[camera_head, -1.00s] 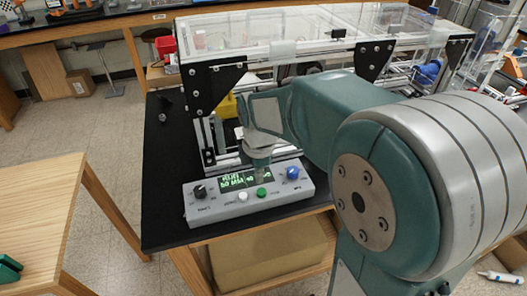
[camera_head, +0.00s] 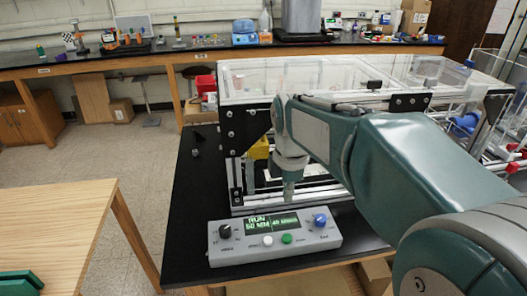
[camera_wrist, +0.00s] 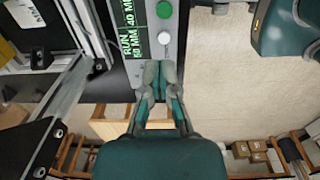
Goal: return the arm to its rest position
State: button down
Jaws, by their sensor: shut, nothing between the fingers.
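My green-and-grey arm (camera_head: 415,165) reaches in from the right of the head view, its forearm over the black table. My gripper (camera_wrist: 160,72) is shut and empty in the wrist view, fingertips together and pointing at the control box. In the head view its end (camera_head: 289,190) hangs above the back edge of the grey control box (camera_head: 222,256). The box has a lit green display (camera_head: 270,223), a black knob, a blue knob, a white button and a green button. Whether the fingertips touch the box cannot be told.
An extrusion frame with a clear cover (camera_head: 300,80) stands close behind the gripper. A wooden table (camera_head: 60,225) is at left, with open floor (camera_head: 150,180) between. A long bench (camera_head: 110,62) with equipment runs along the back wall.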

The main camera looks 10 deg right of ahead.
jog(key=s+m+t, duration=0.5)
jog(key=s+m, duration=1)
jog(key=m, duration=0.2)
jog(key=shift+s+a+m, duration=0.15)
jog(key=shift+s+m, duration=0.15)
jog(key=shift+s, duration=0.05)
dwell(1.9)
